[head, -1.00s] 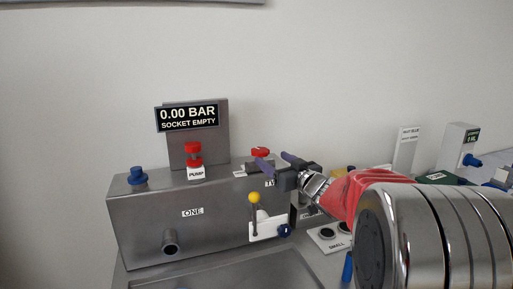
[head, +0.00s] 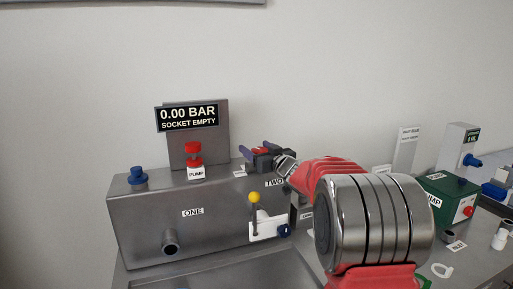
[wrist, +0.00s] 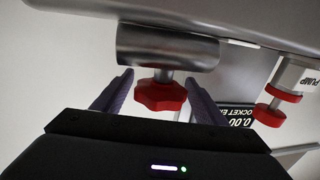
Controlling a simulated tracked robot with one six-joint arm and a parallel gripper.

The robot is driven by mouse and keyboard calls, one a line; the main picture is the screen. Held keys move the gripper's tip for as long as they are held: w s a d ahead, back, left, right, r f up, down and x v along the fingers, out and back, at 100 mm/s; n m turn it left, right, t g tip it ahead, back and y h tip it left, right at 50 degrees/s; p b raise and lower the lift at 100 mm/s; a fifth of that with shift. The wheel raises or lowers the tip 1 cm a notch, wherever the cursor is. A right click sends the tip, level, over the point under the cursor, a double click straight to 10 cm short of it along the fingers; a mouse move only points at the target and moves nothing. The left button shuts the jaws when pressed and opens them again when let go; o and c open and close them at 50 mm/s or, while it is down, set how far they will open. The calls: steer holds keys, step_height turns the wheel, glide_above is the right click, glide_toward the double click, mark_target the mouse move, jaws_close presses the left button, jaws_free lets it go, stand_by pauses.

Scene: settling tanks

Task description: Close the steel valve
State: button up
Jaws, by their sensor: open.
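In the wrist view a red star-shaped knob (wrist: 160,95) sits on a short metal stem on a round steel body (wrist: 168,48). My gripper (wrist: 157,80) is open, with one purple finger on each side of the knob. No contact between fingers and knob is visible. In the head view my gripper (head: 256,153) is at the back right of the steel box's top (head: 225,180), and only a little red of the knob (head: 261,150) shows between the fingers. My gripper hides the steel body there.
A red PUMP button (head: 193,152) and a blue knob (head: 138,175) stand on the box to the left. A display (head: 187,117) reads 0.00 BAR, SOCKET EMPTY. A yellow-balled lever (head: 255,200) is on the front. A green pump box (head: 447,197) stands right.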

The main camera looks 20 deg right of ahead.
steer(key=shift+w+a, duration=0.15)
steer(key=shift+w, duration=0.75)
steer(key=shift+c, duration=0.5)
steer(key=c, duration=0.9)
